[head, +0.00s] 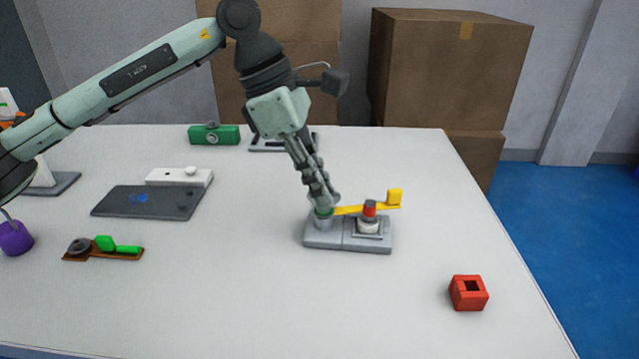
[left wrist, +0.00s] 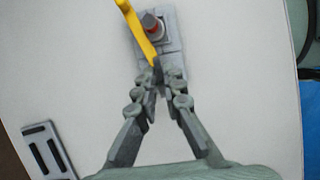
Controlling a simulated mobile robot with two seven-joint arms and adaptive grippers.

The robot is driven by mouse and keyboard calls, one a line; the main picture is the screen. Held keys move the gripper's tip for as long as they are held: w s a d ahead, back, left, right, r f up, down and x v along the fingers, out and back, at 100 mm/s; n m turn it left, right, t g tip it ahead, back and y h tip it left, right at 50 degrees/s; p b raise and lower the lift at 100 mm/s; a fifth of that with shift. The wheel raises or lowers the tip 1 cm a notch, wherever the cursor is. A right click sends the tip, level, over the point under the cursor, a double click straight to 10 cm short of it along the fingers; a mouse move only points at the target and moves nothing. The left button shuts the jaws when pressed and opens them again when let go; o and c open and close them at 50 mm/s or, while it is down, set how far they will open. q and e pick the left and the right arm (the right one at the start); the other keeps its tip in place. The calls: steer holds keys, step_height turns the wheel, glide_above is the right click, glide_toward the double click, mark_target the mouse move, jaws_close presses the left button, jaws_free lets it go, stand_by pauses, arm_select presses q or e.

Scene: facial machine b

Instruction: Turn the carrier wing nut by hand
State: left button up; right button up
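A grey base block (head: 345,242) stands on the table, right of centre in the head view. A yellow arm (head: 352,210) lies across its top, with a raised yellow end at the right. A red-capped post (head: 369,209) stands on the base's right part. My right gripper is not in view.
A red block with a square hole (head: 468,293) lies at the right. A dark plate (head: 145,202), a green block (head: 214,134), a brown piece with green parts (head: 105,249) and a purple object (head: 15,238) lie left. The front middle of the table is clear.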

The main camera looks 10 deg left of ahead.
arm_select(q)
steer(key=o, duration=0.4)
steer(key=v, duration=1.2)
steer(key=shift+r, duration=0.1)
steer(key=shift+d, duration=0.1)
